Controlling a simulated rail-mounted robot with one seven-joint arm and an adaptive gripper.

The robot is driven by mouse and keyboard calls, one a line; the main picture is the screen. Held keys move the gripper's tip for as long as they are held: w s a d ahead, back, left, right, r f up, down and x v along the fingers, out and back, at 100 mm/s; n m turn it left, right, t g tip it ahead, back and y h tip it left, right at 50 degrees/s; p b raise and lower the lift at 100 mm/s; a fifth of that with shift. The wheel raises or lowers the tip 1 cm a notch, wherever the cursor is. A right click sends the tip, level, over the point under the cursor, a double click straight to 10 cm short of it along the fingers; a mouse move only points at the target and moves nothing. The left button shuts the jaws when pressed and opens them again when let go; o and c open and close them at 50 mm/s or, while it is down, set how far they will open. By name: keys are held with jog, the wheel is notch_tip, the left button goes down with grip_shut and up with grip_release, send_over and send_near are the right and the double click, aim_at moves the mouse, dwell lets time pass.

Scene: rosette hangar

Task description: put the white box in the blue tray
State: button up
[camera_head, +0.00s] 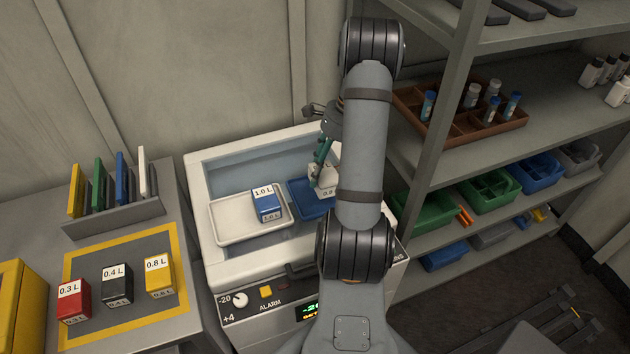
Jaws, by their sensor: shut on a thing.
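The white box (327,189) is in my gripper (320,175), whose green fingers are shut on it. It carries a label that is partly hidden by my arm. The box is at the blue tray (302,199), which lies in the white chest on the right side. I cannot tell whether the box touches the tray floor or hangs just above it. My arm hides the right part of the tray and part of the box.
A white tray (226,226) with a blue 1.0 L box (266,205) sits left of the blue tray. The chest rim (202,236) surrounds both. Red (73,301), black (117,285) and yellow (159,276) boxes stand on the left table. Shelving stands right of my arm.

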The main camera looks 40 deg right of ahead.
aim_at(315, 165)
jog(key=w, duration=0.1)
jog(key=w+a+f, duration=0.1)
jog(key=w+f, duration=0.1)
jog(key=shift+w+a+f+p, duration=0.15)
jog(key=shift+a+f+p, duration=0.1)
jog(key=shift+a+p, duration=0.1)
jog(key=shift+f+p, duration=0.5)
jog(key=shift+f, duration=1.4)
jog(key=o, duration=1)
jog(key=shift+r, duration=0.1)
jog(key=b+v, duration=0.1)
jog(key=v, duration=1.1)
